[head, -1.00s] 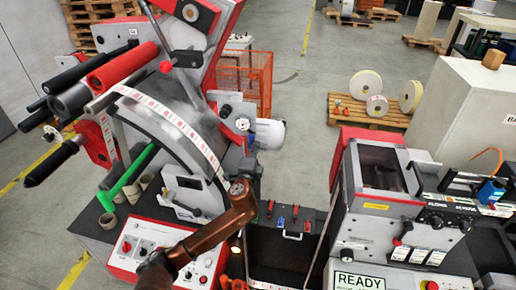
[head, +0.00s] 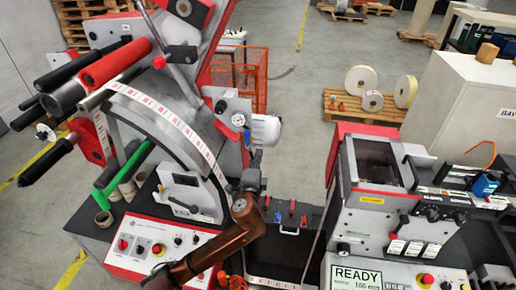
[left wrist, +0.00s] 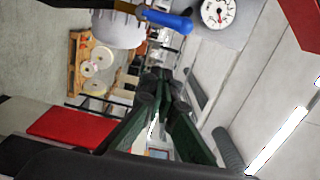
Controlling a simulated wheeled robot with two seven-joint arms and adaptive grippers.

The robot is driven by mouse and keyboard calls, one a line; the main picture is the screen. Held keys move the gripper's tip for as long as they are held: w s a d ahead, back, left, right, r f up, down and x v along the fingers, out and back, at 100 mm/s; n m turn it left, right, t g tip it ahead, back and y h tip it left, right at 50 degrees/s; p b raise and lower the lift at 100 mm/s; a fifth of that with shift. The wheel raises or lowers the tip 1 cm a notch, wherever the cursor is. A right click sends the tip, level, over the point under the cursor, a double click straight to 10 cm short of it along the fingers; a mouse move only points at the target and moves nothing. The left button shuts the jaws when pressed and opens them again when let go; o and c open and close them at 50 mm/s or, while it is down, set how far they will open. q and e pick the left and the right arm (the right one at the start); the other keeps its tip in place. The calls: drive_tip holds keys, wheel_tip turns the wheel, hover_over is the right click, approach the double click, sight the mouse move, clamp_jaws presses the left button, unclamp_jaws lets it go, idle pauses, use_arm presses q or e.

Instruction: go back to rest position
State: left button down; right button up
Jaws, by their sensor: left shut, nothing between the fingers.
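My left arm comes up from the bottom of the head view and bends in front of the rewinder (head: 150,228). My left gripper (head: 256,160) points up and away beside the rewinder's right side, small and partly hard to make out. In the left wrist view my left gripper (left wrist: 158,80) has its dark fingers together, with nothing between them. It appears clear of the machine parts around it. My right gripper is in none of the views.
The printing machine (head: 385,190) with a READY screen stands at the right. A dark tray with tools (head: 287,225) lies between the machines. A pallet with label rolls (head: 350,104) and an orange mesh crate (head: 240,75) stand behind. A round gauge (left wrist: 218,11) is near the left wrist.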

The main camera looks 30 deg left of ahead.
use_arm(q)
drive_tip(key=s+f+n+g+h, duration=0.1)
drive_tip(key=s+f+n+g, duration=0.3)
drive_tip(key=s+f, duration=0.6)
drive_tip(key=s+f+n+g+h, duration=0.25)
drive_tip(key=s+f, duration=0.55)
drive_tip(key=f, duration=0.5)
drive_tip(key=s+d+f+n+g+h, duration=0.25)
drive_tip(key=s+f, duration=0.35)
drive_tip(key=s, duration=0.4)
drive_tip(key=s+d+f+n+g+h, duration=0.1)
drive_tip(key=s+d+f+n+g, duration=0.25)
drive_tip(key=s+f, duration=0.45)
drive_tip(key=s+f+g+b, duration=0.1)
drive_tip(key=s+f+b, duration=0.15)
drive_tip(key=f, duration=1.45)
drive_tip(key=s+f+g+b, duration=0.1)
drive_tip(key=f+b, duration=0.2)
drive_tip(key=f, duration=1.3)
drive_tip(key=s+f+b, duration=0.4)
drive_tip(key=s+f, duration=1.6)
drive_tip(key=f, duration=0.2)
drive_tip(key=shift+d+m+g+b, duration=0.35)
drive_tip(key=shift+d+m+g, duration=0.05)
drive_tip(key=shift+m+g, duration=0.05)
